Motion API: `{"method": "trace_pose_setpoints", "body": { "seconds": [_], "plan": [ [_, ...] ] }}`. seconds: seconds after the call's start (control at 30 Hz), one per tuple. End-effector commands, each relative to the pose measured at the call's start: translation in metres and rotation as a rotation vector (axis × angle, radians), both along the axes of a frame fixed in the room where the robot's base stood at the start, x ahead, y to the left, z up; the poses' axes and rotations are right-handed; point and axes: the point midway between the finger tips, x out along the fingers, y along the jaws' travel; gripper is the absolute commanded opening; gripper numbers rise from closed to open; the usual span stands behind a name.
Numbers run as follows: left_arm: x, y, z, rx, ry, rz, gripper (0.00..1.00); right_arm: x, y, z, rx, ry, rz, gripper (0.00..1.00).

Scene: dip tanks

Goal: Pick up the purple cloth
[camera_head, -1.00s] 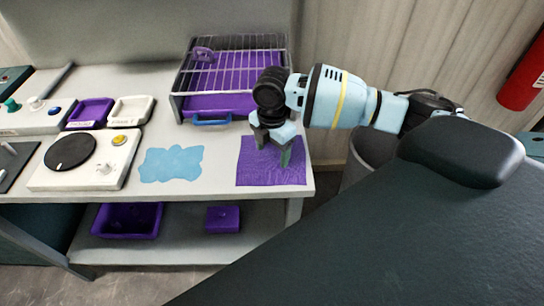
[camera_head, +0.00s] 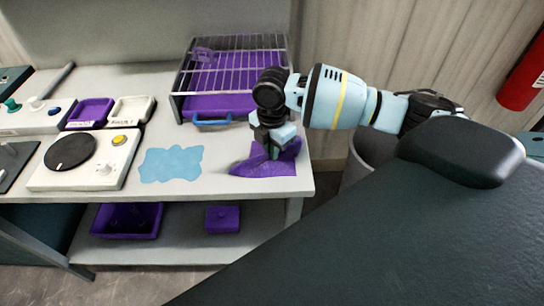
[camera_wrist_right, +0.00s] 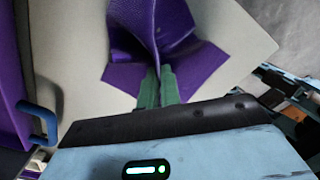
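The purple cloth (camera_head: 262,166) lies bunched up near the right front corner of the white bench, below my right gripper (camera_head: 273,151). In the right wrist view the cloth (camera_wrist_right: 178,64) is pinched into raised folds at the green fingertips of my right gripper (camera_wrist_right: 158,86). The fingers are close together with cloth between them. Parts of the cloth's edges rest on the bench top, and some of it is hidden behind the gripper in the head view. My left gripper is not in view.
A light blue cloth (camera_head: 171,164) lies flat to the left. Behind stands a purple tray with a wire rack (camera_head: 232,68) and blue handle (camera_head: 212,119). A white device with a black disc (camera_head: 70,151) and small purple (camera_head: 90,112) and white trays (camera_head: 130,110) are further left.

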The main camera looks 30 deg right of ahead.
Motion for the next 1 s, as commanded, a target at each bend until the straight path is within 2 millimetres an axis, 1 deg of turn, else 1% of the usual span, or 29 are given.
{"method": "trace_pose_setpoints", "body": {
  "seconds": [0.23,0.33,0.7,0.77,1.0],
  "plan": [
    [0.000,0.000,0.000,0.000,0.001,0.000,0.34,-0.001,0.000,-0.002,-0.001,0.003,0.000,0.00],
    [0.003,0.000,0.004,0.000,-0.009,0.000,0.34,0.000,0.000,0.004,-0.001,0.001,0.000,0.00],
    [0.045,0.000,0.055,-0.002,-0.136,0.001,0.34,0.001,0.000,0.073,0.000,-0.015,0.000,0.00],
    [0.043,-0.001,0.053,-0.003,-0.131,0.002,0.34,0.001,0.000,0.078,0.002,-0.009,0.000,0.00],
    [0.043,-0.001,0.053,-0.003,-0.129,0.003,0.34,0.000,0.000,0.111,0.000,0.000,0.000,0.00]
  ]
}}
